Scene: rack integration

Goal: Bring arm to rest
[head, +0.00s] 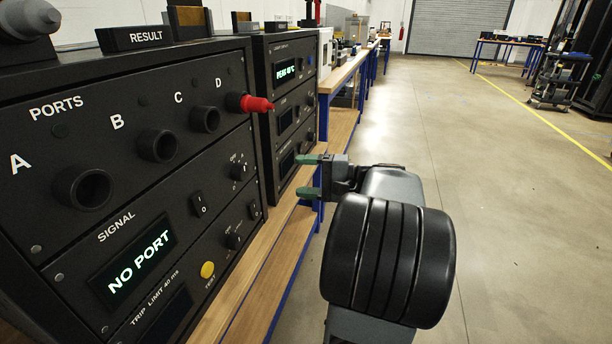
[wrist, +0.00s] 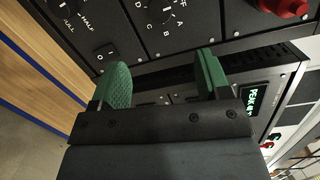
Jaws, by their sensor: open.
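My gripper (head: 306,176) has two green fingertips, spread apart with nothing between them. In the head view it is in front of the rack panels, to the right of the near black panel (head: 150,130), and points left toward the farther black unit (head: 285,100). In the wrist view the gripper (wrist: 165,85) is open, with panel dials and a switch beyond the fingers. My arm is extended forward on the right of the bench. Whether the fingers touch any panel cannot be told; they look apart from it.
The near panel has ports A to D and a display reading "NO PORT" (head: 133,262). A red plug (head: 256,104) sticks out by port D. The wooden bench (head: 250,290) runs along the left. Open floor (head: 500,200) lies to the right, with a cart (head: 553,75) farther back.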

